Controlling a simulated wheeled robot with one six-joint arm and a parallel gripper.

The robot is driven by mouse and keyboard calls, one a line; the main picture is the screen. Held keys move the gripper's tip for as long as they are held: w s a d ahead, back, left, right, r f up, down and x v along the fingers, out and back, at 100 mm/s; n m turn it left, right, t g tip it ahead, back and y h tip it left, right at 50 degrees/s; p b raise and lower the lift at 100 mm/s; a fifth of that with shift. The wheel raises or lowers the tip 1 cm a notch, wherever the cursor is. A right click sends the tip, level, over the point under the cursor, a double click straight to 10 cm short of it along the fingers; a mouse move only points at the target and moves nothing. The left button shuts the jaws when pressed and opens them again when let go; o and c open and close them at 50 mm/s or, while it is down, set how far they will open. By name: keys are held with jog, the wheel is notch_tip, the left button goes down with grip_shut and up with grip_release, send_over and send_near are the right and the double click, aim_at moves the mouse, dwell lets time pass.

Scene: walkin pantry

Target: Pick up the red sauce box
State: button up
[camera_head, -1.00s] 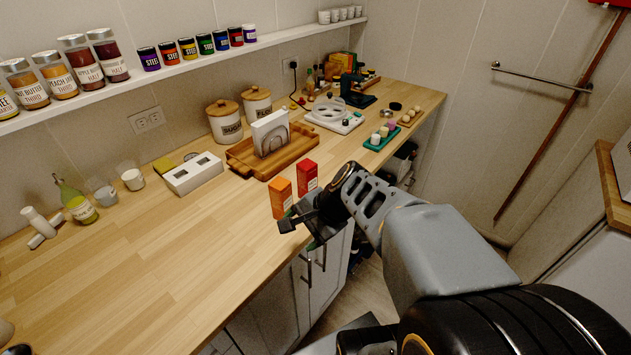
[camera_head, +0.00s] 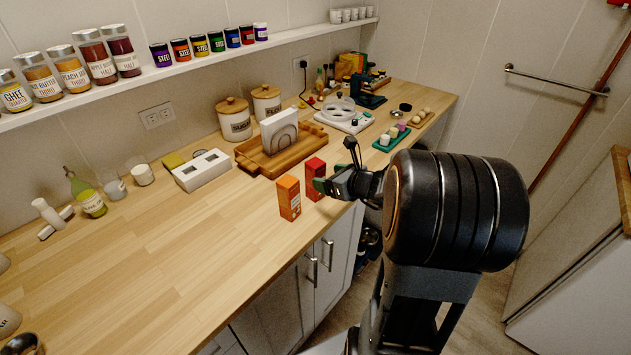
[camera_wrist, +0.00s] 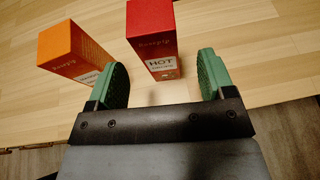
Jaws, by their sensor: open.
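The red sauce box (camera_head: 315,178) stands upright on the wooden counter near its front edge. In the wrist view the red box (camera_wrist: 152,40) is labelled "HOT" and stands ahead of my gripper, between the lines of its two fingers. My gripper (camera_head: 337,173) is open and empty, just right of the red box in the head view. Its green fingertips (camera_wrist: 164,82) show in the wrist view. An orange box (camera_head: 289,198) stands upright left of the red one; it also shows in the wrist view (camera_wrist: 72,52), close to the left finger. Whether that finger touches it is unclear.
A wooden tray (camera_head: 248,161) with a napkin holder (camera_head: 280,134) stands behind the boxes. A white block (camera_head: 202,171) and a green tray (camera_head: 391,142) flank it. Counter left of the orange box is clear. Cabinet doors (camera_head: 318,262) lie below the front edge.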

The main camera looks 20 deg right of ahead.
aim_at(321, 176)
jog(key=shift+x, duration=3.05)
jog(key=shift+a, duration=0.1)
jog(key=c, duration=1.1)
